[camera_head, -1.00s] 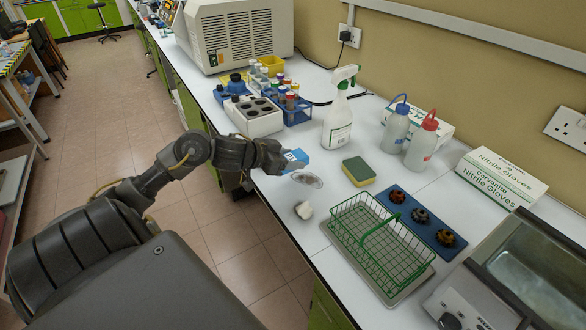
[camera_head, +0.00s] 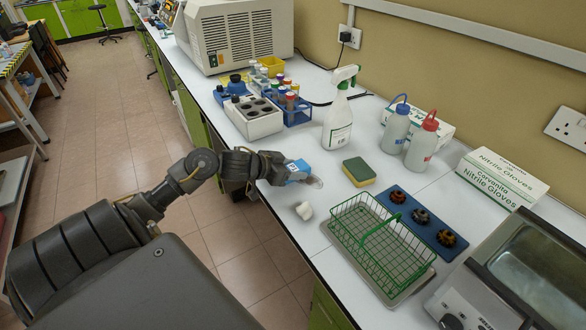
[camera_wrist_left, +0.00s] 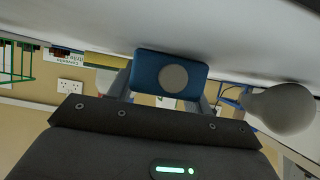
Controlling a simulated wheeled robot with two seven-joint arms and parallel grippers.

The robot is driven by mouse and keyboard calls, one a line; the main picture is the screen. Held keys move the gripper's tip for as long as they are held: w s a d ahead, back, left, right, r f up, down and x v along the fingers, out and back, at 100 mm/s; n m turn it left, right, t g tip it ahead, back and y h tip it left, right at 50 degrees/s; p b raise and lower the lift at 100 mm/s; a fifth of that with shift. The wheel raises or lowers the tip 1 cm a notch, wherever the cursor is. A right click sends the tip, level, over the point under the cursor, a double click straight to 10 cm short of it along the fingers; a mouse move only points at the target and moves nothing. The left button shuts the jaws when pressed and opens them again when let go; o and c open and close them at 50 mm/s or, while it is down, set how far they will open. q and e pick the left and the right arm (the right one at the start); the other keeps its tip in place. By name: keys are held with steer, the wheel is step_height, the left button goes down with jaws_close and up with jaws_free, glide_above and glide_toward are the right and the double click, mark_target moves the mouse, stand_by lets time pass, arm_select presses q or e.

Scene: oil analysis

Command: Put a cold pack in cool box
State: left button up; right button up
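A small blue cold pack (camera_head: 299,171) with a pale label is at the tip of my left gripper (camera_head: 282,169), just over the near edge of the white bench. In the left wrist view the blue cold pack (camera_wrist_left: 169,76), with a grey disc on its face, sits between the two fingers, which are shut on it. My right gripper is not in view. I cannot make out a cool box in these frames.
A sponge (camera_head: 359,171), spray bottle (camera_head: 338,122), green wire basket (camera_head: 380,247) and tube rack (camera_head: 292,108) stand around.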

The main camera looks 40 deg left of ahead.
arm_select(q)
steer(key=o, duration=0.4)
steer(key=shift+o, duration=0.2)
steer(key=shift+r, duration=0.25)
steer(key=v, duration=1.2)
steer(key=shift+s+f+p, duration=0.1)
steer(key=shift+f+p, duration=0.05)
steer(key=shift+p, duration=0.25)
